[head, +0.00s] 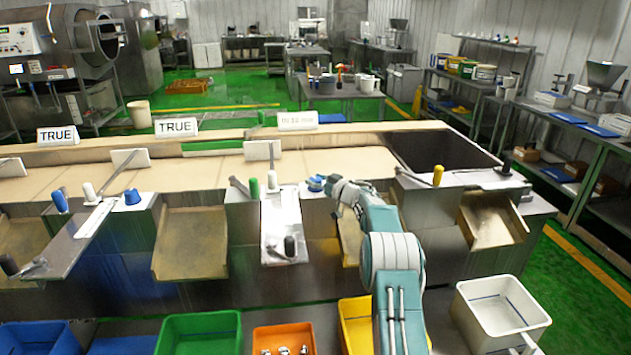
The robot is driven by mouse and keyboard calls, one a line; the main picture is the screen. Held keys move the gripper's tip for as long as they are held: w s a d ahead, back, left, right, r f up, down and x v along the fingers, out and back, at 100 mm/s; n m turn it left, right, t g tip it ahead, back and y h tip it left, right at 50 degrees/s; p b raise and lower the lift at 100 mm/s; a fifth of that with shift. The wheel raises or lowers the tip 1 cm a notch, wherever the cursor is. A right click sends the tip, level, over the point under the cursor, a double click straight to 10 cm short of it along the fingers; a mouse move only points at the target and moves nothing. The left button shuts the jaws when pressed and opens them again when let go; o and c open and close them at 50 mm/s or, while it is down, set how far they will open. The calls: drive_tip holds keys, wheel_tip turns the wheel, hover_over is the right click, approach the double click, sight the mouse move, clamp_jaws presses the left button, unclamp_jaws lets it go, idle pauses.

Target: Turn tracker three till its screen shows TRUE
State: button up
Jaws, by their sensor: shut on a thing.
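Three white screens stand along the back ledge. The left screen (58,135) and the middle screen (176,126) both read TRUE in dark letters. The third screen (297,120) shows faint, smaller text that I cannot read; it does not look like the bold TRUE. A blue knob (316,183) sits on the counter in front of the third screen. My gripper (328,186) reaches it from the right and is shut on it; the fingers are small and partly hide it. Another blue knob (132,196) stands free further left.
Colored handles rise from the counter: green (254,188), white (89,191), blue (60,200) and yellow (438,175). A black-knobbed lever (290,246) stands near the front. Bins line the floor: green (200,333), orange (284,340), white (500,312), and yellow (357,325) beside my arm.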

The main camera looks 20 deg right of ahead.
drive_tip(key=shift+r+n+g+y, duration=0.1)
drive_tip(key=shift+n+g+y, duration=0.2)
drive_tip(key=shift+n+y, duration=0.3)
drive_tip(key=o, duration=1.2)
drive_tip(key=shift+c, duration=0.2)
drive_tip(key=v, duration=1.2)
drive_tip(key=shift+f, duration=0.2)
drive_tip(key=shift+w+d, duration=0.1)
